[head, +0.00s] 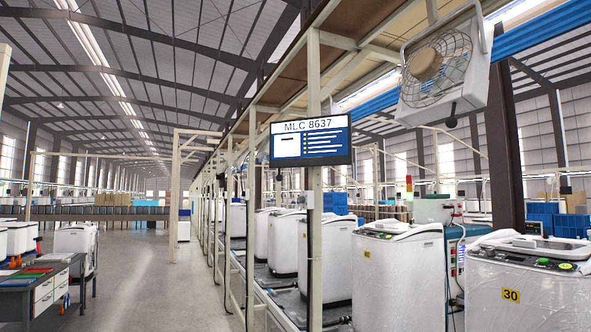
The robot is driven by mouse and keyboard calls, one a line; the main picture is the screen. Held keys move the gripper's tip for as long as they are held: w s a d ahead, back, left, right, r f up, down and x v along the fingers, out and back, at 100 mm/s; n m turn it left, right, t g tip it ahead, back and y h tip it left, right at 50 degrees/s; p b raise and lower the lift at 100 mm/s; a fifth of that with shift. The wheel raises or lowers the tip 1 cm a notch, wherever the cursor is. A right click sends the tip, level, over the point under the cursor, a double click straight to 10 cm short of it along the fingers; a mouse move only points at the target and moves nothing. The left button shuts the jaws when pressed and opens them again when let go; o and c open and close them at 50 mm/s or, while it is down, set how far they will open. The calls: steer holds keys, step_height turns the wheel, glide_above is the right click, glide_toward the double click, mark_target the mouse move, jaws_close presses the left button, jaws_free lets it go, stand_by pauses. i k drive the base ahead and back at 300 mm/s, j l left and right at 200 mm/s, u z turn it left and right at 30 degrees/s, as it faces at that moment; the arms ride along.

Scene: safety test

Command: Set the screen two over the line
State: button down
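A flat screen (311,141) with a black frame hangs on a pale upright post of the production line's frame, above the row of machines. It shows "MLC 8637" over a blue panel with a white box and several short lines of text. No second screen of this kind is clear to me in the head view. The line (283,282) runs from the lower middle of the picture away into the hall and carries white washing machines (321,257). My gripper is not in view.
A fan (437,69) hangs at the upper right. Wrapped washers, one marked 30 (512,295), stand at the lower right. A workbench (42,287) with drawers is at the lower left. The grey aisle floor (143,262) between bench and line looks clear.

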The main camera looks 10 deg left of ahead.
mark_target(326, 140)
steer(key=i+j+u, duration=0.1)
steer(key=i+j, duration=0.6)
steer(key=i+j+u, duration=0.1)
steer(key=i+j, duration=0.5)
steer(key=i, duration=0.2)
steer(key=i+j+z, duration=0.1)
steer(key=i+j, duration=0.4)
steer(key=i+j+z, duration=0.1)
steer(key=i+j, duration=0.4)
steer(key=j, duration=0.15)
